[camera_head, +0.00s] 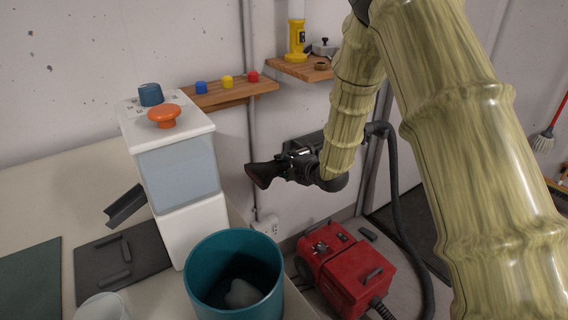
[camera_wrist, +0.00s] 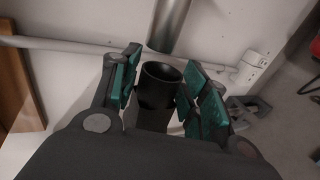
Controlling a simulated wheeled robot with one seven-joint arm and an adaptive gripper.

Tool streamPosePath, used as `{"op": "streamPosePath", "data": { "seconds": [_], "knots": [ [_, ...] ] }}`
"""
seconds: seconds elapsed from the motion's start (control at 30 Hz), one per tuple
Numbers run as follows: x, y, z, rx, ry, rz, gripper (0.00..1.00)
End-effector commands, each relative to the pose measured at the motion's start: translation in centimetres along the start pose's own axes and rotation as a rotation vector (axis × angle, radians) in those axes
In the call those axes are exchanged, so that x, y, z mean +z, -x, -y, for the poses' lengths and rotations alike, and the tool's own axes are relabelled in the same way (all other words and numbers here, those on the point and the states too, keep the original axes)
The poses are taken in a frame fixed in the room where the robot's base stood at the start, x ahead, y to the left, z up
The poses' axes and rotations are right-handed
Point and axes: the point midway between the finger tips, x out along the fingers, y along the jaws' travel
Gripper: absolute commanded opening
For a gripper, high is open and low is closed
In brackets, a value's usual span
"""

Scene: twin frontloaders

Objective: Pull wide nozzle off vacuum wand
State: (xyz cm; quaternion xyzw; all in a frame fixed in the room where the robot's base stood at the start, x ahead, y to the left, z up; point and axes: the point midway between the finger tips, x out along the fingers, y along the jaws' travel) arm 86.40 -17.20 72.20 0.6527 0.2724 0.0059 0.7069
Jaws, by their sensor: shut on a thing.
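The black wide nozzle (camera_head: 263,173) is held at the end of my gripper (camera_head: 289,166), left of the arm in the head view. In the wrist view my gripper (camera_wrist: 158,92) has its green-padded fingers on both sides of the nozzle's round black neck (camera_wrist: 160,85). The neck's open mouth shows. The metal vacuum wand (camera_wrist: 173,26) ends just above it, with a visible gap between them, so they look apart. I cannot make out the wand in the head view.
The red vacuum (camera_head: 352,268) stands on the floor below, with its black hose (camera_head: 397,200) rising behind my arm. A white dispenser (camera_head: 172,170) and a teal bin (camera_head: 234,245) stand at the left. Wooden shelves (camera_head: 225,94) with small coloured things are on the wall.

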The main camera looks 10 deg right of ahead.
Motion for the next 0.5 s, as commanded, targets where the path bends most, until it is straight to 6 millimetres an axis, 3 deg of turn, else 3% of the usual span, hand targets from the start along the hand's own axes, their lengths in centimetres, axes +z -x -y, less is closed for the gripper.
{"op": "streamPosePath", "data": {
  "seconds": [0.5],
  "knots": [
    [-0.1,2.9,1.1,0.0,0.0,0.0,0.16]
  ]
}}
